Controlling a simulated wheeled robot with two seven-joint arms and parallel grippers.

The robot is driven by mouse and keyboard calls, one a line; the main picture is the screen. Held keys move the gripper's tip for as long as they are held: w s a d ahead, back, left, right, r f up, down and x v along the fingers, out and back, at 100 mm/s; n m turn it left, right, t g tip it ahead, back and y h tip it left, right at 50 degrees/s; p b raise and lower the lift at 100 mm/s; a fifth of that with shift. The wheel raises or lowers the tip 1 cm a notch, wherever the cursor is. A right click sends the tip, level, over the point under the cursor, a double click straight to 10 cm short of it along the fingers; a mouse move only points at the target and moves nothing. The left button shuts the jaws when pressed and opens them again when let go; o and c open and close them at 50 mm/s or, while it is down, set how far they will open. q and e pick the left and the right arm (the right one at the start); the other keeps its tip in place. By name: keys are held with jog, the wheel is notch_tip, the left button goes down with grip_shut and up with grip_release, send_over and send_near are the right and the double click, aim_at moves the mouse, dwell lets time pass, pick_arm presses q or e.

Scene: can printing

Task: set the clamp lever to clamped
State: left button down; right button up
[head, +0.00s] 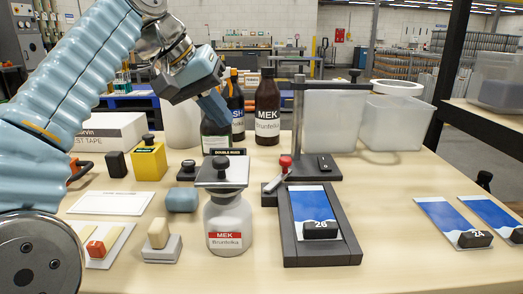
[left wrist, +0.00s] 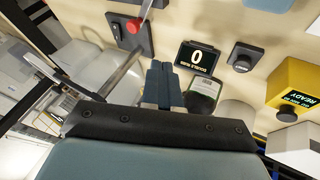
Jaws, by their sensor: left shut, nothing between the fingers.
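The clamp lever (head: 276,181) is a short grey bar with a red knob (head: 285,162) at its upper end. It stands tilted up at the back left corner of a dark fixture (head: 343,247), which holds a blue and white card (head: 307,203) under a black block marked 26. A red knob also shows in the left wrist view (left wrist: 132,27), by a dark base. The fingertips show in the left wrist view (left wrist: 163,70). My right gripper is not in view.
A post stand (head: 298,120) with a dark base (head: 315,167) rises just behind the lever. A white MEK jar (head: 228,222) with a plunger lid is left of the fixture. Brown bottles (head: 267,108) stand behind. Two more cards (head: 443,218) lie right, with clear table between.

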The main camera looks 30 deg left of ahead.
pick_arm(q)
jog(key=x, duration=0.9)
jog(key=shift+f+b, duration=0.25)
jog(key=shift+b, duration=0.1)
jog(key=shift+w+d+f+p, duration=0.1)
jog(key=shift+w+d, duration=0.25)
jog(key=shift+d, duration=0.3)
jog(key=shift+w+d+f+p, duration=0.15)
jog(key=shift+w+d, duration=0.25)
jog(key=shift+d, duration=0.25)
jog(key=shift+w+d+f+p, duration=0.1)
jog(key=shift+w+d, duration=0.25)
jog(key=shift+d, duration=0.25)
